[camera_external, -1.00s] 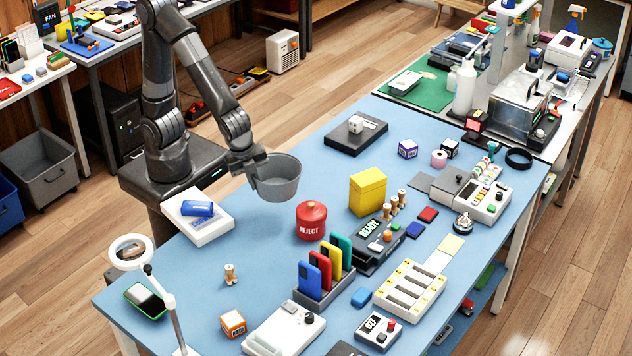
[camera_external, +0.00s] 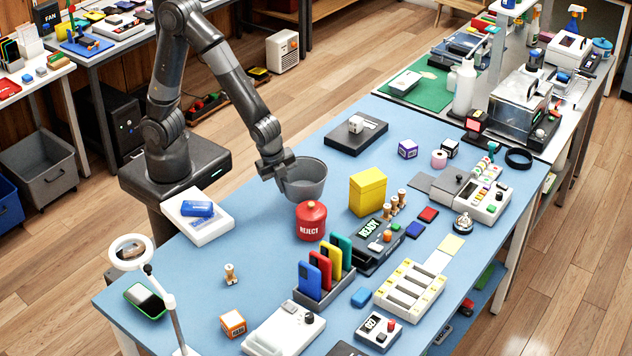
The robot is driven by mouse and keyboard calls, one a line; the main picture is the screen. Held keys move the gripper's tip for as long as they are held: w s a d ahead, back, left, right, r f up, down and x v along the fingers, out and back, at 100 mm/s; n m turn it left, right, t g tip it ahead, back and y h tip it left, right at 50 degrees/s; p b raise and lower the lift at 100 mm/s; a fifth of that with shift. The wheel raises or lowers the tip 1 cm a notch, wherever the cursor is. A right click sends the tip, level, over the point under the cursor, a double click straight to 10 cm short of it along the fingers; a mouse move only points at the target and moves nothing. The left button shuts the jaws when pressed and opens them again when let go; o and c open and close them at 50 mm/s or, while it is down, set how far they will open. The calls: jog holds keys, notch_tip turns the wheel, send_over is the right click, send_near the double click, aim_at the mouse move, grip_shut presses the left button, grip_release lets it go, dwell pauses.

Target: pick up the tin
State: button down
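The tin, a grey open-topped round vessel (camera_external: 306,183), is in the upper middle of the blue table (camera_external: 195,290), just behind the red lidded REJECT canister (camera_external: 311,222). My gripper (camera_external: 279,169) is at the tin's left side and appears shut on its wall near the rim. The tin is about upright. The canister's knob overlaps its lower edge in the picture, so I cannot tell how far its base is above the table. The fingertips are partly hidden by the gripper body.
A yellow box (camera_external: 367,192) stands right of the tin. A rack of coloured phones (camera_external: 324,272) is in front of the canister. A white tray with a blue item (camera_external: 200,222) lies left. A black scale-like block (camera_external: 356,135) lies behind. The table between tray and canister is mostly clear.

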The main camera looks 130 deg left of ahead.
jog(key=shift+a+f, duration=0.25)
jog(key=shift+a, duration=0.05)
jog(key=shift+w+f, duration=0.1)
jog(key=shift+f, duration=0.15)
jog(key=shift+s+d+x, duration=0.1)
jog(key=shift+d+x, duration=0.05)
jog(key=shift+x, duration=0.7)
jog(key=shift+s+d+x, duration=0.1)
jog(key=shift+d+x, duration=0.05)
jog(key=shift+x, duration=0.7)
jog(key=shift+f, duration=0.25)
jog(key=c, duration=1.6)
grip_release()
jog(key=shift+c, duration=0.2)
jog(key=shift+r, duration=0.1)
